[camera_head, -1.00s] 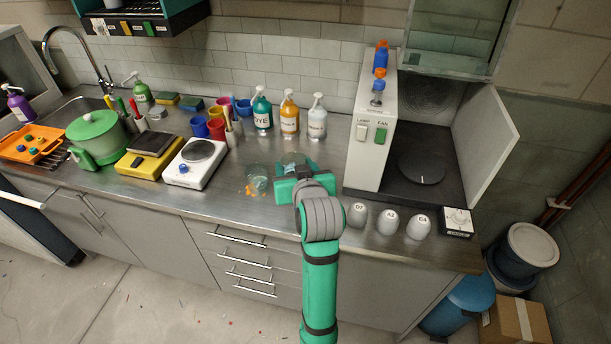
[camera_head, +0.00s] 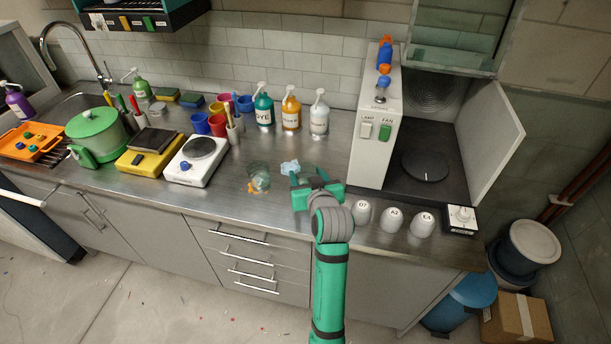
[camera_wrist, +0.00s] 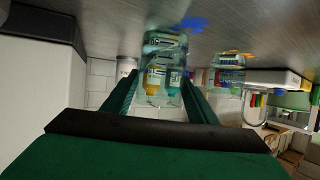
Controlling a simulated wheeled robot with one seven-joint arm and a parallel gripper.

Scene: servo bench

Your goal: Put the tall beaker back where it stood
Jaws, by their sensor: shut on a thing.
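My gripper (camera_head: 308,177) is over the steel bench, right of centre in the head view. In the wrist view, which looks upside down, its two green fingers are shut on a clear glass beaker (camera_wrist: 165,48). The beaker looks upright, and bottles show through it. I cannot tell whether its base touches the bench. In the head view my gripper mostly hides it. A second clear glass vessel (camera_head: 260,178) stands on the bench left of my gripper, with orange bits by its base. It also shows in the wrist view (camera_wrist: 229,62), right of the held beaker.
A white hotplate (camera_head: 197,162) is to the left. Three bottles, one of them orange (camera_head: 291,112), stand behind. The fume cabinet (camera_head: 371,150) and three grey labelled cups (camera_head: 391,220) are to the right.

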